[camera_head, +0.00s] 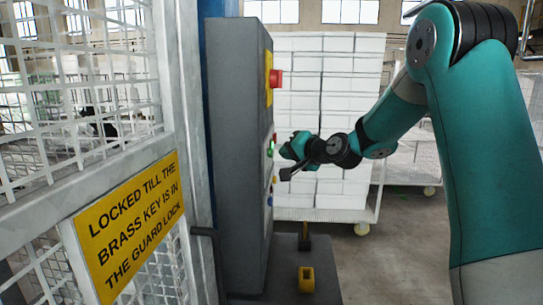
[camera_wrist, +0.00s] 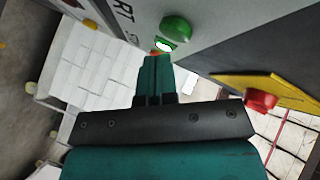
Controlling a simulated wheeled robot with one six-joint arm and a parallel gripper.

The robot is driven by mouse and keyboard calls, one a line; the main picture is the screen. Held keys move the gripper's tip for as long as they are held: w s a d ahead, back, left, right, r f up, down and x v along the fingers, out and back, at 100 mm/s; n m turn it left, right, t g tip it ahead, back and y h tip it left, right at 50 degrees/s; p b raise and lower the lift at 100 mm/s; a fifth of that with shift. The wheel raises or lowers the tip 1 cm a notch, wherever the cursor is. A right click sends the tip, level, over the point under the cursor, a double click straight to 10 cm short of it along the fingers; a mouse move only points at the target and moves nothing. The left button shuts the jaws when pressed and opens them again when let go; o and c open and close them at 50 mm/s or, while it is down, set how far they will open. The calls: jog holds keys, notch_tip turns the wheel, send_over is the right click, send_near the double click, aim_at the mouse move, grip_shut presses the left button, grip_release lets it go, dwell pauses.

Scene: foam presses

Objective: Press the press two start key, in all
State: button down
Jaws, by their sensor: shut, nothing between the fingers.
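A dark grey control box (camera_head: 236,150) stands beside the guard fence, its key face turned to the right. A round green key (camera_wrist: 176,28) stands out from that face beside partly hidden lettering that ends in "RT". It shows small in the head view (camera_head: 270,152). My gripper (camera_wrist: 155,58) is shut and empty, its teal fingertips close to the face, just below the green key in the wrist view. They cover part of a small lit green-and-white mark (camera_wrist: 164,45). I cannot tell whether they touch the face. No press number is readable.
A red mushroom button (camera_head: 276,79) on a yellow plate sits higher on the box. A yellow sign (camera_head: 130,222) hangs on the mesh fence at left. A yellow block (camera_head: 306,279) lies on the dark ledge below. White stacked blocks (camera_head: 335,70) stand on a cart behind.

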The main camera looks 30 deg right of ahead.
jog(key=shift+d, duration=0.1)
jog(key=s+d+b, duration=0.1)
jog(key=d, duration=0.1)
jog(key=s+d+b, duration=0.1)
jog(key=d, duration=0.1)
jog(key=shift+s, duration=0.4)
jog(key=shift+a, duration=0.1)
dwell(0.7)
